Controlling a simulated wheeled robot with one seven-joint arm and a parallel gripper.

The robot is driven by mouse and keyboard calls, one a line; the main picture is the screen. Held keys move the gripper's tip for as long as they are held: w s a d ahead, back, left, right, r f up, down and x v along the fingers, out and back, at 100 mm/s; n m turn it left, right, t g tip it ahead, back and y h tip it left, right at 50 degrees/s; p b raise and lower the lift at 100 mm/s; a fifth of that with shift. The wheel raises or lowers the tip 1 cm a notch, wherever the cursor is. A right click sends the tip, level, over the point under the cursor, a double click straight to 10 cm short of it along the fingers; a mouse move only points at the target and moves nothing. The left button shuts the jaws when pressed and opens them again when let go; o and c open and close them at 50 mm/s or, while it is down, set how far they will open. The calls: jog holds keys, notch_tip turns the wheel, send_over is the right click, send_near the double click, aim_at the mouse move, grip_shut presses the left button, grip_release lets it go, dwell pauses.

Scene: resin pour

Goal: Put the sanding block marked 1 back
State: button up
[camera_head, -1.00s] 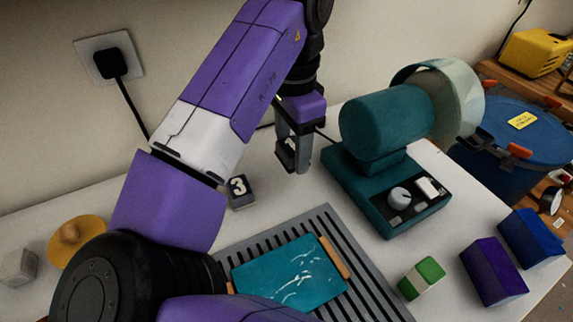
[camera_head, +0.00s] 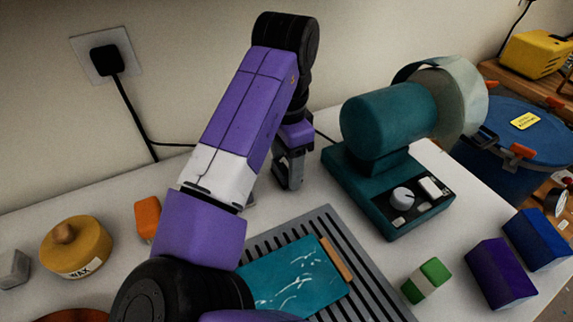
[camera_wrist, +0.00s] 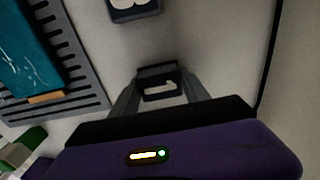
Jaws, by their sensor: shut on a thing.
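The sanding block marked 1 (camera_wrist: 158,90) is dark with a white label. In the wrist view it sits between the two fingers of my gripper (camera_wrist: 160,84), which is shut on it. In the head view my gripper (camera_head: 288,177) points down at the back of the white table, left of the teal machine; the block is hardly visible there. I cannot tell whether the block touches the table. Another dark block with a white mark (camera_wrist: 134,9) is cut off at the top of the wrist view, and my arm hides it in the head view.
The teal machine (camera_head: 385,170) stands close on the right. A grey slatted rack (camera_head: 330,222) holds a teal board (camera_head: 295,275). A wax tin (camera_head: 76,250), an orange block (camera_head: 147,217) and a green-and-white block (camera_head: 426,280) stand on the table. A cable runs along the wall.

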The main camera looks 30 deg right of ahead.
aim_at(286, 165)
jog(key=shift+f, duration=0.1)
jog(key=o, duration=1.5)
jog(key=shift+c, duration=0.2)
notch_tip(286, 165, up, 8)
jog(key=shift+f+p, duration=0.1)
jog(key=shift+p, duration=0.65)
